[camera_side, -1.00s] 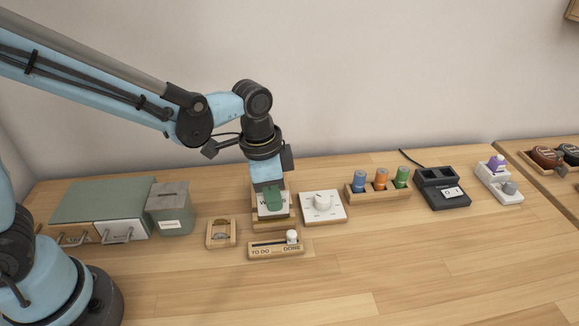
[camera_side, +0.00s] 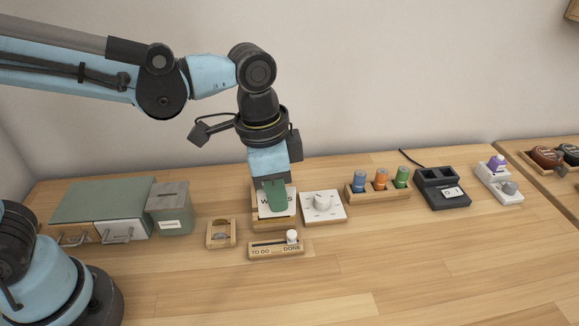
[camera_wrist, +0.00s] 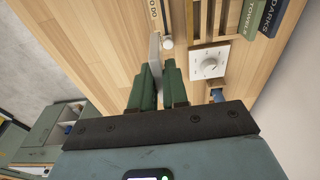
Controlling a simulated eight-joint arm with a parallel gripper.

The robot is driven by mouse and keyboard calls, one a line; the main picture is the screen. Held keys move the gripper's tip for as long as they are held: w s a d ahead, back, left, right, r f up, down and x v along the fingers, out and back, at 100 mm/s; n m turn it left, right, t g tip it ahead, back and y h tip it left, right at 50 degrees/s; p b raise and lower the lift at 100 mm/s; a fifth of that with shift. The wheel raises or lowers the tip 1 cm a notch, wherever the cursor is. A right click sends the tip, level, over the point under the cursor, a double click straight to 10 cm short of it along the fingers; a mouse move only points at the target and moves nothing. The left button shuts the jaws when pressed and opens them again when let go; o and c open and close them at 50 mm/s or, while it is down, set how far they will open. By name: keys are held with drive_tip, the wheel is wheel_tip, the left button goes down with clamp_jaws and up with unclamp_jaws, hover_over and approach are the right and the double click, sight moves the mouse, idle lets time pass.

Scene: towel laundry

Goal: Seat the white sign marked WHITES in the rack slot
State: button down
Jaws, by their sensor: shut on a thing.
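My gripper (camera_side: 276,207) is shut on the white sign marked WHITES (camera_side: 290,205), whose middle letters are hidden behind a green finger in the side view. The sign is upright at the wooden rack (camera_side: 262,227). In the wrist view the sign (camera_wrist: 155,48) is seen nearly edge-on between the green fingers of my gripper (camera_wrist: 157,75). There the rack's empty slots (camera_wrist: 205,22) lie to the right of the sign, apart from it.
A white dial box (camera_side: 323,208) stands close right of the rack. A TO DO/DONE slider (camera_side: 275,249) lies in front, and a small wooden holder (camera_side: 221,234) to the left. Colored bottles in a wooden stand (camera_side: 378,187) are further right. The front table is clear.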

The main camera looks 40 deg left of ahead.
drive_tip(key=shift+w+a+f, duration=1.85)
drive_tip(key=shift+w+a, duration=0.1)
drive_tip(key=shift+a, duration=0.1)
drive_tip(key=shift+w+a+f, duration=1.8)
drive_tip(key=shift+w+a, duration=0.15)
drive_tip(key=shift+a, duration=0.05)
drive_tip(key=shift+f, duration=1.25)
drive_tip(key=c, duration=0.6)
unclamp_jaws()
drive_tip(key=shift+a, duration=0.1)
drive_tip(key=shift+w+r, duration=0.1)
drive_tip(key=shift+c, duration=0.3)
drive_tip(key=shift+o, duration=0.4)
wheel_tip(320, 180, up, 7)
